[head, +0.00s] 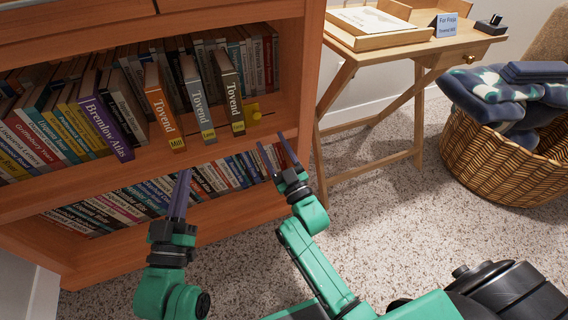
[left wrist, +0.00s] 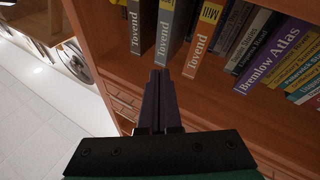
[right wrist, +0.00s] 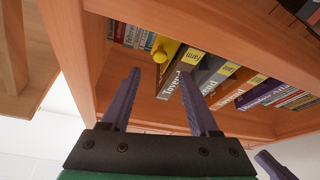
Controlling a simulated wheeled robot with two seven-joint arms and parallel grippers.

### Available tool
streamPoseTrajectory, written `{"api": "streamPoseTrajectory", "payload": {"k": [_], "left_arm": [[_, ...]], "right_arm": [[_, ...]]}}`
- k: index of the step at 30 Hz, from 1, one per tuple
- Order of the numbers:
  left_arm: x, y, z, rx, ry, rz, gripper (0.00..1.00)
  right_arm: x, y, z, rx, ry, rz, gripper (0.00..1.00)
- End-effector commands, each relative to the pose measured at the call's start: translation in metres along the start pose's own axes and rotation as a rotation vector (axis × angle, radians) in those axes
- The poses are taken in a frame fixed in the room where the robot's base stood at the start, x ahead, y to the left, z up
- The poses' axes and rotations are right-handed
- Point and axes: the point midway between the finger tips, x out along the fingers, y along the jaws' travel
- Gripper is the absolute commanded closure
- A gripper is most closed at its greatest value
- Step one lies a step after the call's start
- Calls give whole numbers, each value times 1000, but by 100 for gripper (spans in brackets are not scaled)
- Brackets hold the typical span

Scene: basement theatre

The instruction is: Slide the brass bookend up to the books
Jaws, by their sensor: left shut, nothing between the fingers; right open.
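The brass bookend (head: 256,115) is a small yellow piece on the upper shelf, just right of the books. It also shows in the right wrist view (right wrist: 165,48), beyond my fingertips. Three Tovend books stand forward beside it: an orange one (head: 160,112), a grey one (head: 198,100) and a dark one (head: 229,92), which is nearest the bookend. They lean slightly. My right gripper (head: 273,142) is open and empty in front of the shelf edge, short of the bookend. My left gripper (head: 183,172) is shut and empty, below and in front of the orange book.
A back row stands behind. The bookcase side panel (head: 297,75) bounds the shelf at right. A wooden side table (head: 412,40) and wicker basket (head: 510,150) stand further right.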

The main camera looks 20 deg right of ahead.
Motion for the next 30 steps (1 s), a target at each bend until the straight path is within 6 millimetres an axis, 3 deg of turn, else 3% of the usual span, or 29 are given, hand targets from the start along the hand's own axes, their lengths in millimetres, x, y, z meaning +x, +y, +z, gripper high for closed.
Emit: {"api": "streamPoseTrajectory", "payload": {"k": [9, 15, 21, 30], "left_arm": [[-53, 3, 82, -76, -274, -37, 100], [-92, 9, 123, -119, -421, -55, 100], [-111, 12, 140, -137, -486, -62, 100], [-111, 12, 141, -138, -488, -63, 100]], "right_arm": [[-33, 0, -1, 1, -2, -1, 39], [-53, 0, 0, 1, -3, -1, 39], [-62, 0, 0, 1, -1, 0, 39], [-62, 0, 0, 0, 0, 0, 39]]}}
